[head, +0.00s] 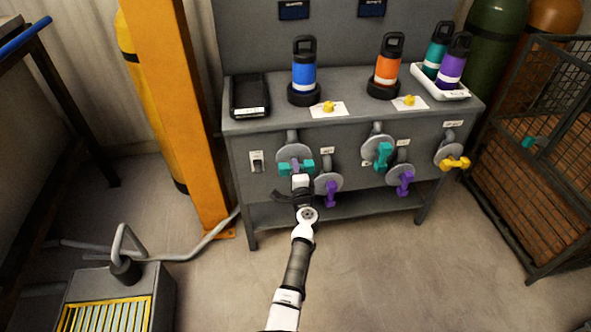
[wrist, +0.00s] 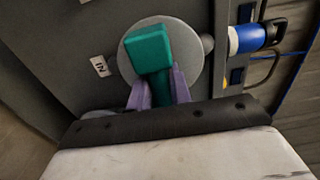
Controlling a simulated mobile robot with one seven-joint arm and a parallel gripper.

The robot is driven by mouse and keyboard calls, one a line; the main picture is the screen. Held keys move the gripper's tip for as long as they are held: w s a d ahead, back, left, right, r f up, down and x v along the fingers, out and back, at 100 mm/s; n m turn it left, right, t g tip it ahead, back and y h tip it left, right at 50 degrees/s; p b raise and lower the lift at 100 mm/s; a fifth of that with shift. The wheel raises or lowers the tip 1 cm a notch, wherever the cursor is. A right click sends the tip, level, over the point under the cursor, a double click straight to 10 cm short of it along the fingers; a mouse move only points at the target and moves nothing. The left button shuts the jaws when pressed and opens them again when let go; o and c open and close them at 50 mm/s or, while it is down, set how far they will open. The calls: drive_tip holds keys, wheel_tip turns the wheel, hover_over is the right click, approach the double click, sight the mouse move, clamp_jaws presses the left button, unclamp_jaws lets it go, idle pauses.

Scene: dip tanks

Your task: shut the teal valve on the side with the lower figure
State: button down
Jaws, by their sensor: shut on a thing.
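Two teal valves are on the front of the grey bench. The left teal valve (head: 283,168) has its handle lying roughly level across a grey disc. The right teal valve (head: 383,156) has its handle closer to upright. My gripper (head: 296,168) is at the left teal valve, its lavender fingers shut on the handle. In the wrist view the teal handle (wrist: 149,48) stands between the fingers of my gripper (wrist: 159,88), in front of the disc. Two dark displays, left (head: 293,10) and right (head: 372,8), hang on the back panel; their figures are too small to read.
Purple valves (head: 331,192) (head: 404,184) hang low beside the teal ones, and a yellow valve (head: 454,162) is at the right. Bottles stand on the bench top (head: 345,82). An orange post (head: 175,110) is left, a wire cage (head: 520,170) right.

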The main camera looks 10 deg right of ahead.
drive_tip(key=c, duration=1.3)
unclamp_jaws()
drive_tip(key=shift+s, duration=0.1)
drive_tip(key=s, duration=1.3)
drive_tip(key=shift+s+b, duration=0.3)
